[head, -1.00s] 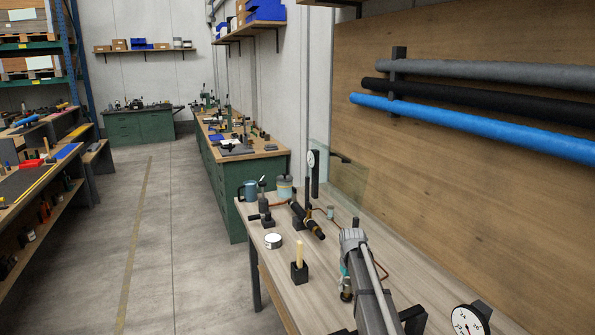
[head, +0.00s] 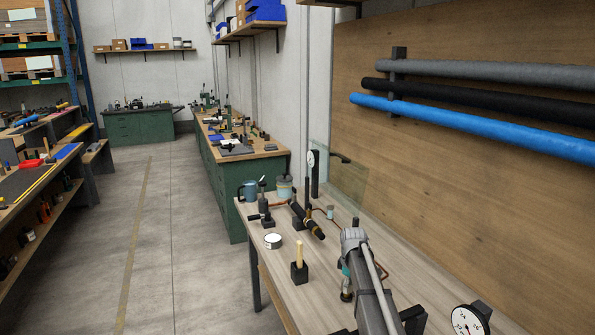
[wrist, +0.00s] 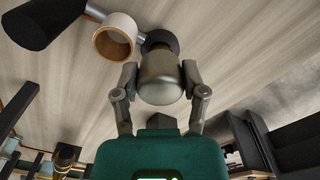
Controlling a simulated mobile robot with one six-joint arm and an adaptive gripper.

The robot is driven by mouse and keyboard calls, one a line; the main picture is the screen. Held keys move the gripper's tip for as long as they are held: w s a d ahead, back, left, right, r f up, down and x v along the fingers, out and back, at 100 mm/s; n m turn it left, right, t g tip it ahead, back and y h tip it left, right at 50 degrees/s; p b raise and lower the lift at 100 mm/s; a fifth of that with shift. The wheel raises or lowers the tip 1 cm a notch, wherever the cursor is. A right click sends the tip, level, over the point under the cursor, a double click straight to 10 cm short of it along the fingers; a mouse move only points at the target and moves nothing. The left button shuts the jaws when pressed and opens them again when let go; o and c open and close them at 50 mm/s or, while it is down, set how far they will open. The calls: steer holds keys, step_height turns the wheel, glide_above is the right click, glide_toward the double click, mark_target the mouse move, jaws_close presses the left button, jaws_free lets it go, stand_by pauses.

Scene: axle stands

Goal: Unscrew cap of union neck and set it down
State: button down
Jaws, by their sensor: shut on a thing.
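In the wrist view a smooth grey-beige metal cap (wrist: 160,80) sits between the two fingers of my gripper (wrist: 161,76). The fingers are shut on its sides. A dark round part (wrist: 158,40) shows just beyond the cap; I cannot tell whether the cap is still threaded onto it. A pale ring-shaped opening with a brown inside (wrist: 114,38) lies beside it, to the upper left. In the head view my arm hides the gripper and the cap. A small dark fitting (head: 346,296) shows beside the arm, low on the bench.
On the wooden bench (head: 289,300) stand a wooden peg in a black block (head: 299,262), a round white-topped tin (head: 272,241) and a black-and-brass fitting (head: 308,222). A clear panel (head: 345,183) stands behind. A dial gauge (head: 467,320) is at lower right.

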steer(key=shift+d+n, duration=0.1)
steer(key=shift+n, duration=0.8)
steer(key=shift+r+p, duration=1.95)
steer(key=shift+r+p, duration=2)
steer(key=shift+f, duration=0.1)
steer(key=s+a+f+b, duration=0.1)
steer(key=s+a, duration=0.1)
steer(key=s, duration=0.3)
steer(key=s+a+f+b, duration=0.2)
steer(key=s, duration=0.4)
steer(key=s+a+f+b, duration=0.2)
steer(key=s, duration=0.3)
steer(key=shift+s+a+f, duration=0.1)
steer(key=shift+s+a, duration=0.25)
steer(key=shift+s, duration=0.05)
step_height(320, 180, down, 4)
steer(key=b, duration=0.4)
